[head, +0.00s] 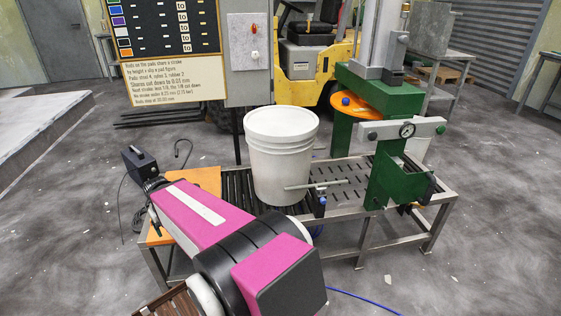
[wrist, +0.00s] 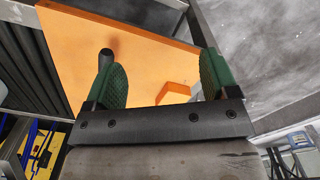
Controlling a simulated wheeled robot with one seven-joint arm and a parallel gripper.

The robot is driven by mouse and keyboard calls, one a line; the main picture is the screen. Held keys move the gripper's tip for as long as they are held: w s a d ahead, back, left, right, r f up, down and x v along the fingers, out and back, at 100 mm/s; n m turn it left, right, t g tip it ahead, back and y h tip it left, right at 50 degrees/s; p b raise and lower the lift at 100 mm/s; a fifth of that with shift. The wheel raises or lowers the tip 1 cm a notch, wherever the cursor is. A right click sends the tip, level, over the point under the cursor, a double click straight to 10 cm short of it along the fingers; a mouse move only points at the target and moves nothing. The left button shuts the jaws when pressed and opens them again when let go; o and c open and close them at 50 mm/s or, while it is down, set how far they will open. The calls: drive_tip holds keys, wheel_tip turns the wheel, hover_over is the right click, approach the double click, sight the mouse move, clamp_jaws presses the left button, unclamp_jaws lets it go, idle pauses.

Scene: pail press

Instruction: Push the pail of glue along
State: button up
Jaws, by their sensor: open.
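The white lidded pail (head: 281,160) stands upright on the dark slatted conveyor bed (head: 236,184), left of the green press (head: 385,165). A thin grey bar with a blue tip (head: 320,187) crosses in front of its lower right side. My gripper (wrist: 161,75) is open, its two green pads apart over the orange board (wrist: 150,45). A dark knob (wrist: 106,56) shows by the left pad, and an orange block (wrist: 175,92) shows between the pads. The pail is not in the wrist view. In the head view my arm hides part of the board and conveyor.
An orange disc (head: 360,106) and a dial gauge (head: 407,130) are on the press. A sign board (head: 170,85) and a control box (head: 250,50) stand behind the pail, with a yellow forklift (head: 315,85) beyond.

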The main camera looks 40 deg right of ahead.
idle(0.4)
drive_tip(key=w+d+r+m+g+h, duration=0.1)
drive_tip(key=w+d+m+g+h, duration=0.2)
drive_tip(key=d+m, duration=0.65)
drive_tip(key=w+d+r+m+g+h, duration=0.1)
drive_tip(key=w+d+m+h, duration=0.5)
drive_tip(key=d, duration=0.7)
drive_tip(key=w+d+r+m+g+h, duration=0.1)
drive_tip(key=w+d+r+m+g, duration=0.15)
drive_tip(key=d+m, duration=0.8)
drive_tip(key=shift+n, duration=0.8)
drive_tip(key=shift+s+d+f, duration=0.3)
drive_tip(key=shift+d+f, duration=0.45)
drive_tip(key=shift+f, duration=0.4)
drive_tip(key=shift+s+d+f, duration=0.3)
drive_tip(key=shift+d+f, duration=0.5)
drive_tip(key=shift+f, duration=0.3)
drive_tip(key=shift+s+d+f, duration=0.3)
drive_tip(key=shift+d+f, duration=0.45)
drive_tip(key=shift+f, duration=0.4)
drive_tip(key=shift+s+d, duration=0.3)
drive_tip(key=shift+d, duration=0.2)
drive_tip(key=shift+s+d, duration=0.7)
drive_tip(key=shift+d, duration=0.45)
drive_tip(key=shift+s+d, duration=0.65)
drive_tip(key=shift+d, duration=0.5)
drive_tip(key=shift+s+d, duration=0.7)
drive_tip(key=shift+d, duration=0.45)
